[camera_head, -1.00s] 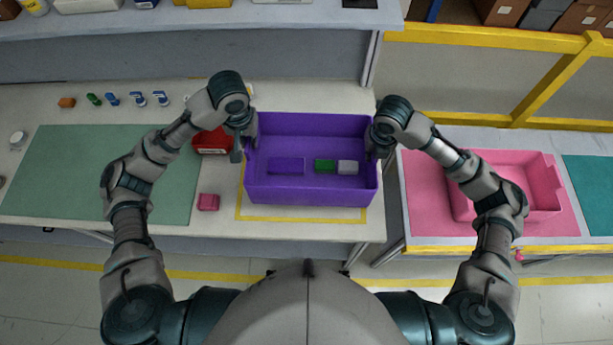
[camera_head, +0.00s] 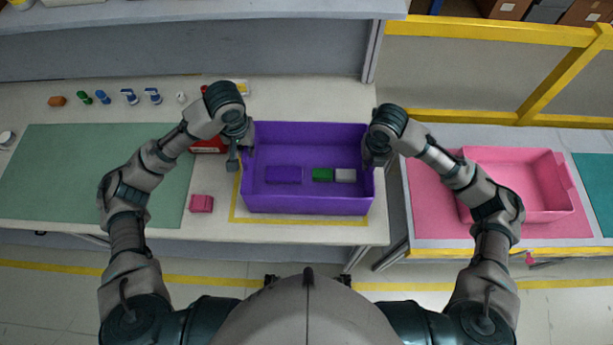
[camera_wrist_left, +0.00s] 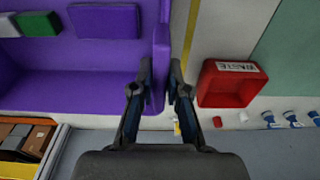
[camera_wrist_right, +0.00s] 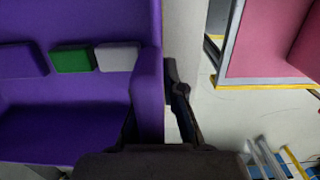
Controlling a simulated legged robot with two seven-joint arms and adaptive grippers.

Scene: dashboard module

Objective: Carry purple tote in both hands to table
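The purple tote (camera_head: 306,203) is level over the white bench, inside a yellow outline; I cannot tell whether its base touches the bench. It holds a purple block (camera_head: 284,174), a green block (camera_head: 322,174) and a whitish block (camera_head: 345,175). My left gripper (camera_head: 238,157) is shut on the tote's left wall, one finger inside and one outside, as the left wrist view (camera_wrist_left: 161,85) shows. My right gripper (camera_head: 373,155) is shut on the right wall; in the right wrist view (camera_wrist_right: 150,100) its inner finger is mostly hidden.
The bench (camera_head: 300,232) carries a green mat (camera_head: 75,180), a red bin (camera_wrist_left: 228,84) marked WASTE, a pink block (camera_head: 201,203) and several small bottles. Right, across a gap, a table (camera_head: 470,242) holds a pink tote (camera_head: 525,212). Yellow rails (camera_head: 480,30) stand behind it.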

